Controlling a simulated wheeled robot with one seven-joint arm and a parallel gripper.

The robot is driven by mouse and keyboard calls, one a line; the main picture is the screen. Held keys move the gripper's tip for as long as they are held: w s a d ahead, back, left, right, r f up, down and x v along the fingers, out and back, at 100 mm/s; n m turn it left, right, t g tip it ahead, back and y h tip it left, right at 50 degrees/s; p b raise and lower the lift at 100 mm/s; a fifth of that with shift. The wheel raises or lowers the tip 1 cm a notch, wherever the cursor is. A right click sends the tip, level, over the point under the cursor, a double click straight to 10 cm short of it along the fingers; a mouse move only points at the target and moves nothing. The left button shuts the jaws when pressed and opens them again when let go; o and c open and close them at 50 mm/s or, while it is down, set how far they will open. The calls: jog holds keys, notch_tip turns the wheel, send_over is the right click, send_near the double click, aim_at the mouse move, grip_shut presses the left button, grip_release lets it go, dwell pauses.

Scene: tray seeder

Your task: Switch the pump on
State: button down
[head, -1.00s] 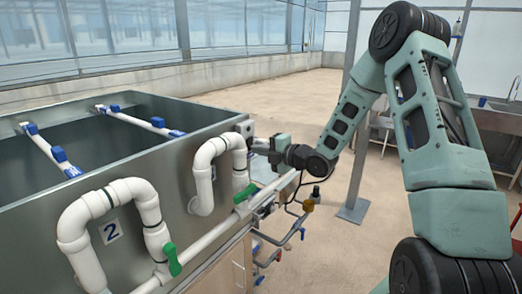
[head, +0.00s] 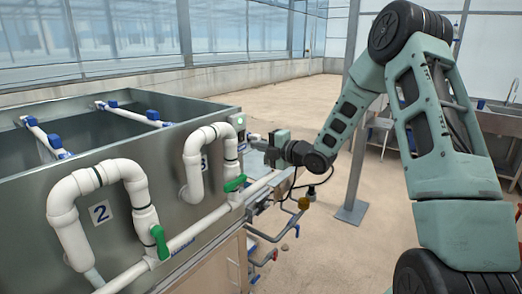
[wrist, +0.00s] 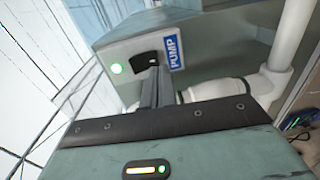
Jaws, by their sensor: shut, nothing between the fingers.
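The pump switch box (wrist: 125,52) is a grey metal box with a blue PUMP label (wrist: 174,52), a lit green lamp (wrist: 117,68) and a black rocker switch (wrist: 146,57). In the head view the box (head: 238,122) is small, at the tank's right corner. My gripper (wrist: 153,72) is shut and empty, its fingertips in front of the switch and partly hiding it. I cannot tell whether they touch it. In the head view my gripper (head: 252,141) is just right of the box.
The steel tank (head: 150,180) carries white pipes (head: 100,175) with green valve handles (head: 159,242) on its near side. Blue-handled pipework (head: 270,240) hangs below my gripper. A grey post (head: 355,180) stands behind my arm. The floor beyond is open.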

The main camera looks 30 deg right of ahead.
jog(key=f+b+v, duration=0.2)
jog(key=b+v, duration=0.1)
jog(key=v, duration=0.7)
jog(key=shift+s+b, duration=0.25)
jog(key=shift+b, duration=0.05)
jog(key=shift+w, duration=0.1)
jog(key=s+a+f+m+g+h, duration=0.15)
jog(key=a+m+g, duration=0.25)
jog(key=a, duration=0.6)
jog(key=s+a+f+m+g+h, duration=0.1)
jog(key=s+a+f+m+g, duration=0.15)
jog(key=a, duration=0.75)
jog(key=s+a+m+g+h, duration=0.1)
jog(key=s+a+m+g, duration=0.1)
jog(key=s, duration=0.7)
jog(key=s+a+f+m+g, duration=0.1)
jog(key=s+a+m+g, duration=0.2)
jog(key=s, duration=0.6)
jog(key=s+a+m+g+h, duration=0.1)
jog(key=s+a+m+g, duration=0.2)
jog(key=s+a, duration=0.3)
jog(key=s+g, duration=0.1)
jog(key=s, duration=0.3)
jog(key=shift+a+f+h, duration=0.2)
jog(key=shift+a+h, duration=0.15)
